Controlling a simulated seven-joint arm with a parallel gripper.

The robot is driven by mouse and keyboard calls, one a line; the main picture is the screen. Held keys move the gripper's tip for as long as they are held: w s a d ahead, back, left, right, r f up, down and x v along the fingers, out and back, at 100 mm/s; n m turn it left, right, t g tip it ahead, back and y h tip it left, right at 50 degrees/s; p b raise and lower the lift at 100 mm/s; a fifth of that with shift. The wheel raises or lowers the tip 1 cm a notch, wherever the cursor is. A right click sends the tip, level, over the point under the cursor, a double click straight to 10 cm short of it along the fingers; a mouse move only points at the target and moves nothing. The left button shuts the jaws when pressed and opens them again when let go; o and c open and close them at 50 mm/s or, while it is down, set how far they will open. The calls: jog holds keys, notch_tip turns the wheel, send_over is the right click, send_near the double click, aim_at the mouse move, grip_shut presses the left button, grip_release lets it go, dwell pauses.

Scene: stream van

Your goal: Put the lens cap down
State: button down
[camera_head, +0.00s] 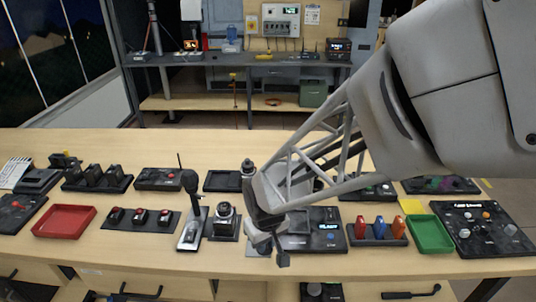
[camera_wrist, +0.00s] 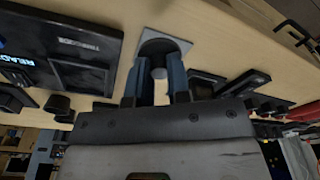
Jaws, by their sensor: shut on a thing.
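My gripper (camera_head: 280,252) is low over the front middle of the table, its fingers pointing down. In the wrist view my gripper (camera_wrist: 156,70) has its two blue fingers close together, shut on a small dark round thing (camera_wrist: 154,47), which looks like the lens cap. Behind it is a grey square plate (camera_wrist: 183,43) on the wood. I cannot tell whether the cap touches the plate. In the head view the grey plate (camera_head: 254,250) shows partly beside the gripper; the cap cannot be made out there.
A black device with a lit display (camera_head: 328,240) stands right of my gripper. A camera-like round item on a stand (camera_head: 225,221) and a microphone (camera_head: 191,205) stand to the left. A red tray (camera_head: 64,234) and a green tray (camera_head: 430,247) lie farther out. Bare wood lies in front.

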jog(key=shift+w+a+f, duration=0.1)
jog(key=shift+w+a, duration=0.2)
jog(key=shift+w, duration=0.35)
jog(key=shift+w+a+f, duration=0.1)
jog(key=shift+w+a, duration=0.15)
jog(key=shift+w, duration=0.4)
jog(key=shift+w+a, duration=0.3)
jog(key=shift+w, duration=0.35)
jog(key=shift+f, duration=1.75)
jog(key=shift+f, duration=0.1)
jog(key=c, duration=1.1)
grip_release()
jog(key=r, duration=0.4)
jog(key=s+r, duration=0.1)
jog(key=r, duration=0.7)
jog(key=shift+s+d, duration=0.15)
jog(key=shift+d, duration=0.25)
jog(key=shift+r, duration=0.1)
